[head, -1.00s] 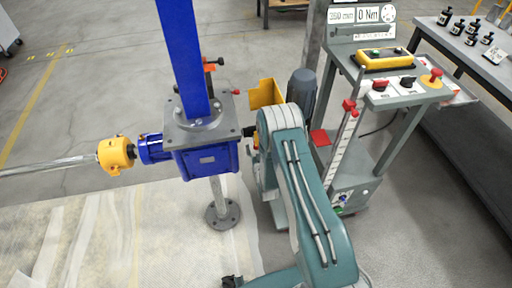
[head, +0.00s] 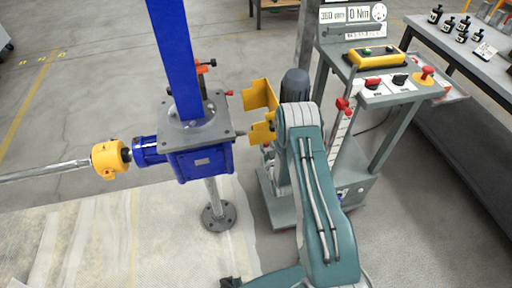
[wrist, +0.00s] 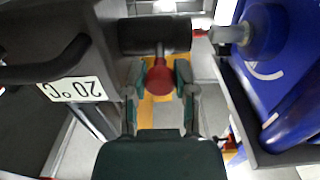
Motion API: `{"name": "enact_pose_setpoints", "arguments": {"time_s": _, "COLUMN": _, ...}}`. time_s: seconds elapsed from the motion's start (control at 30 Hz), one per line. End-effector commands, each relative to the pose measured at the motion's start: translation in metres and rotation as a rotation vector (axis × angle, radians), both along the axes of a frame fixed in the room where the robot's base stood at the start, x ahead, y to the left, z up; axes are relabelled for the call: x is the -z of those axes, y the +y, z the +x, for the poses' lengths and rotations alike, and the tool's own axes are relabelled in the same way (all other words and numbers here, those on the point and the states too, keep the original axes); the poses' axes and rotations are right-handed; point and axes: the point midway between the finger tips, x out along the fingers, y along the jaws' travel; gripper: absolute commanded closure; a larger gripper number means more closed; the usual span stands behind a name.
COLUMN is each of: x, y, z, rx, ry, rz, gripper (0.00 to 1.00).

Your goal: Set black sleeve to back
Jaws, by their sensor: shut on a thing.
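The black sleeve (wrist: 155,35) lies crosswise at the top of the wrist view, with a red knob (wrist: 160,76) on a short stem. My gripper (wrist: 160,80) is shut on this knob, one finger on each side. The sleeve stands left of the grey shaft end (wrist: 228,34) of the blue screw jack (wrist: 275,45), with a gap between them. In the head view the jack (head: 200,160) is left of my arm, which hides the sleeve and my fingertips.
Yellow guard plates (head: 258,94) stand between the jack and the dark motor (head: 295,85). A grey control stand (head: 375,95) is to the right, and a yellow coupling (head: 110,158) is on the left. A side table (head: 470,75) holds several bottles.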

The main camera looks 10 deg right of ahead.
Motion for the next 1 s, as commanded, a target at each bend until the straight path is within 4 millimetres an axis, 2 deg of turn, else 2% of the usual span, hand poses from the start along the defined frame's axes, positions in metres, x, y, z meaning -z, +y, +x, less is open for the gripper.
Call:
{"name": "enact_pose_setpoints", "arguments": {"time_s": 0.1, "x": -0.001, "y": -0.007, "z": 0.001, "rx": 0.002, "ry": -0.002, "rz": 0.000, "gripper": 1.00}}
{"name": "enact_pose_setpoints", "arguments": {"time_s": 0.37, "x": -0.001, "y": -0.009, "z": 0.002, "rx": 0.005, "ry": -0.003, "rz": 0.000, "gripper": 1.00}}
{"name": "enact_pose_setpoints", "arguments": {"time_s": 0.4, "x": -0.001, "y": -0.009, "z": 0.002, "rx": 0.005, "ry": -0.003, "rz": 0.000, "gripper": 0.51}}
{"name": "enact_pose_setpoints", "arguments": {"time_s": 0.43, "x": -0.001, "y": -0.009, "z": 0.002, "rx": 0.005, "ry": -0.004, "rz": 0.001, "gripper": 0.38}}
{"name": "enact_pose_setpoints", "arguments": {"time_s": 0.47, "x": -0.001, "y": -0.009, "z": 0.002, "rx": 0.004, "ry": -0.004, "rz": 0.001, "gripper": 0.29}}
{"name": "enact_pose_setpoints", "arguments": {"time_s": 0.87, "x": -0.001, "y": -0.006, "z": -0.001, "rx": 0.000, "ry": -0.002, "rz": 0.000, "gripper": 0.29}}
{"name": "enact_pose_setpoints", "arguments": {"time_s": 1.0, "x": 0.000, "y": -0.007, "z": -0.016, "rx": 0.001, "ry": 0.001, "rz": 0.000, "gripper": 0.29}}
